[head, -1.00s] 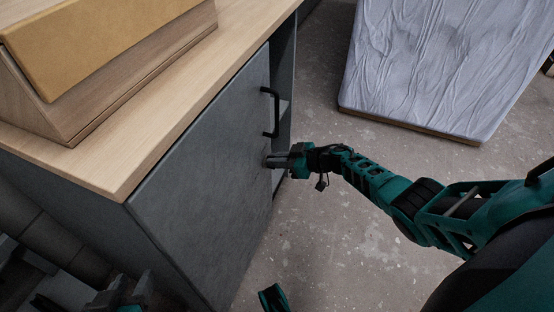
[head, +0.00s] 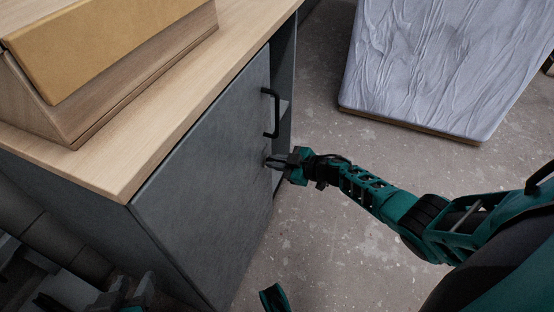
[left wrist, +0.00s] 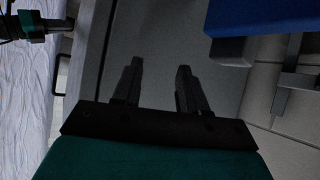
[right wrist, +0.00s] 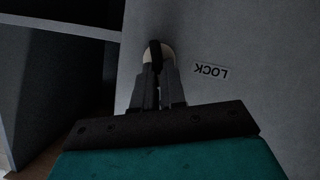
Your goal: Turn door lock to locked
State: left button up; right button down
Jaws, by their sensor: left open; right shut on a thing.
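The grey door (head: 205,175) of the cabinet carries a black handle (head: 275,112). In the right wrist view, a lock with a pale round base and a dark knob (right wrist: 154,51) sits on the door beside a LOCK label (right wrist: 211,71), which appears upside down. My right gripper (head: 272,162) is below the handle in the head view, shut on the lock knob; its fingers (right wrist: 157,86) hide part of it. My left gripper (head: 131,287) is low at the left in the head view; its fingers (left wrist: 157,80) are apart and empty.
A wooden worktop (head: 130,150) tops the cabinet and bears a box-like wooden piece (head: 110,60). Cabinet interior with a shelf (head: 284,105) shows past the door's edge. A plastic-wrapped slab (head: 435,65) lies at the back right. Concrete floor (head: 320,235) is clear between.

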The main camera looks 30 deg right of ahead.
jog(key=n+t, duration=0.1)
jog(key=n, duration=0.2)
jog(key=f+n+t+h, duration=0.1)
jog(key=n+t, duration=0.1)
jog(key=n, duration=0.1)
jog(key=a+n+t+h, duration=0.1)
jog(key=n, duration=0.2)
jog(key=shift+s+f+t+b, duration=0.25)
jog(key=shift+s+t+b, duration=0.1)
jog(key=shift+t, duration=0.05)
dwell(0.4)
jog(key=c, duration=1.2)
grip_release()
